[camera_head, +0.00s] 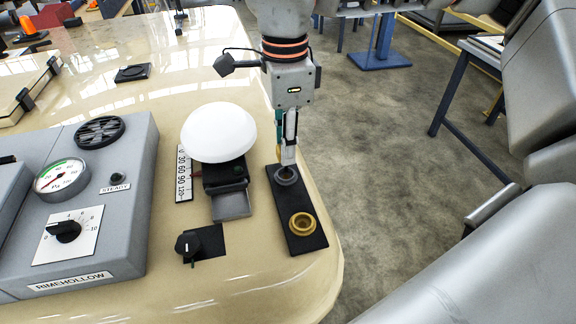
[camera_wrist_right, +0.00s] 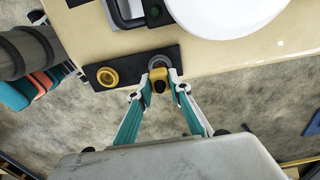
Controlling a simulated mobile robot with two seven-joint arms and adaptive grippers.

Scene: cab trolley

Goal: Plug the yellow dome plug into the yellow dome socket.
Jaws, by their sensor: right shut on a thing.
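My right gripper (camera_head: 287,160) reaches down over the far end of a black plate (camera_head: 289,198), above a grey ring socket (camera_head: 286,176). In the wrist view its fingertips (camera_wrist_right: 159,76) are shut on the yellow dome plug (camera_wrist_right: 158,83), which shows in front of the grey socket (camera_wrist_right: 161,62). I cannot tell whether the plug touches that socket. The yellow dome socket (camera_head: 302,224) is a round, uncovered ring at the near end of the plate. It also shows in the wrist view (camera_wrist_right: 107,77), left of the plug. My left gripper is not in view.
A white dome lamp (camera_head: 218,132) stands close left of the right gripper. A black knob (camera_head: 188,244) and a grey panel (camera_head: 112,232) with gauge and dial lie further left. The tabletop's rounded edge (camera_head: 336,262) is just right of the plate, with open floor beyond.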

